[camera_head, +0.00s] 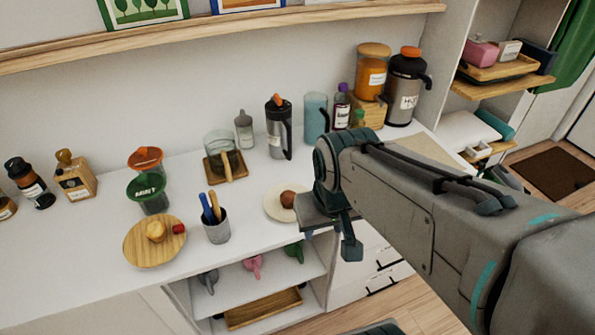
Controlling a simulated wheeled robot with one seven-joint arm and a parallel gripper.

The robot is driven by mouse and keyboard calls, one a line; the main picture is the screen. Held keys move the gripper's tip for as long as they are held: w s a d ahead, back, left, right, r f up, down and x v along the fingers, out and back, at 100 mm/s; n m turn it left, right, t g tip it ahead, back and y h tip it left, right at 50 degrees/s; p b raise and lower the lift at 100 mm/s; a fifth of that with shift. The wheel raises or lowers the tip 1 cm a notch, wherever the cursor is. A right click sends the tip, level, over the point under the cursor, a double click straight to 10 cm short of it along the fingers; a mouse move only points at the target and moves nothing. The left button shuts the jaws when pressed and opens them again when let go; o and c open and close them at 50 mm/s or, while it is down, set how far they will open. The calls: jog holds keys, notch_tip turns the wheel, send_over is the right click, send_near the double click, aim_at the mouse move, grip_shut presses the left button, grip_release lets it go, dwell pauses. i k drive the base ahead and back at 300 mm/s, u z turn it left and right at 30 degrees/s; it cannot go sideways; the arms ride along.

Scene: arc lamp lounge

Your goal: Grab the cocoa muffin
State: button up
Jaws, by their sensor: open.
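A small round brown item, which looks like the cocoa muffin (288,199), sits on a pale round plate (272,207) on the white counter. My gripper (331,228) is open and just to the right of the muffin, over the plate's right side and the counter's front edge. Nothing shows between its fingers. My gripper and arm hide the plate's right part. I cannot tell whether a finger touches the plate.
A grey cup with utensils (216,230) stands left of the plate. A round wooden board (140,250) holds a yellowish pastry and a red item. Behind stand a steel jug (278,130), a blue glass pitcher (315,117) and a dark dispenser (405,90). Open shelves (230,292) lie below.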

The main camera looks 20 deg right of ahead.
aim_at(288, 197)
jog(key=z, duration=0.5)
jog(key=k, duration=1)
jog(key=u, duration=0.55)
jog(key=i, duration=1.35)
jog(key=z, duration=0.4)
